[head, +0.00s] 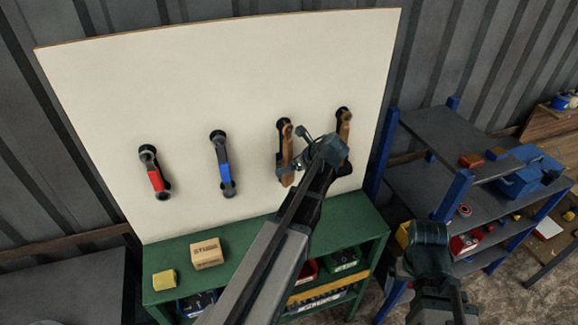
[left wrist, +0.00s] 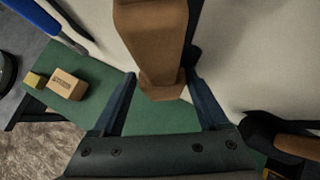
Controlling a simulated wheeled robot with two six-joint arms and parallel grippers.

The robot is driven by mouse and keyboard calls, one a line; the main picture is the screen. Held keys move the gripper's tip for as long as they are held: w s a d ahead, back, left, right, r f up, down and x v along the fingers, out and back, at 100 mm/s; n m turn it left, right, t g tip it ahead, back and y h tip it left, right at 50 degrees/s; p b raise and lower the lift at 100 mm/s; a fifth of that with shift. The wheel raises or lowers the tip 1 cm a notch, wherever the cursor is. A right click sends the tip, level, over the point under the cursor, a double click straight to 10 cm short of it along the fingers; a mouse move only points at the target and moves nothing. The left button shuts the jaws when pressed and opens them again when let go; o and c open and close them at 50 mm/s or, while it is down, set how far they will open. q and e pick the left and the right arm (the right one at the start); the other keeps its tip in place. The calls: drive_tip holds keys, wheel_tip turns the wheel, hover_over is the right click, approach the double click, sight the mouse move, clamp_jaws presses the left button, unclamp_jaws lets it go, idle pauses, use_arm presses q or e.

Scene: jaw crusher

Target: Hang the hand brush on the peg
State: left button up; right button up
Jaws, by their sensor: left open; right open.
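A brown wooden piece, which looks like the hand brush (head: 286,150), hangs upright at a dark peg on the pale board (head: 250,65). In the left wrist view the brush (left wrist: 152,45) stands between the two fingers of my left gripper (left wrist: 160,92). That gripper (head: 290,164) is open around the brush; I cannot tell whether a finger touches it. A similar brown-handled tool (head: 344,125) hangs just to the right, partly behind my left wrist. My right gripper (head: 433,290) is open and empty at the lower right, away from the board.
A red-handled tool (head: 156,176) and a blue-handled tool (head: 223,165) hang further left. A green bench (head: 225,240) below the board bears a tan box (head: 207,253) and a yellow block (head: 164,280). A blue-posted shelf (head: 450,150) stands to the right.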

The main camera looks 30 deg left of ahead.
use_arm(q)
drive_tip(key=shift+w, duration=0.25)
drive_tip(key=p+v, duration=0.5)
drive_tip(key=v, duration=0.2)
drive_tip(key=shift+s+d+r, duration=0.15)
drive_tip(key=shift+s+d, duration=0.05)
drive_tip(key=shift+d, duration=0.05)
drive_tip(key=shift+a, duration=0.1)
drive_tip(key=b+x, duration=0.4)
drive_tip(key=x, duration=0.2)
drive_tip(key=shift+w+a+f, duration=0.15)
drive_tip(key=shift+w+f, duration=0.05)
drive_tip(key=shift+f, duration=0.1)
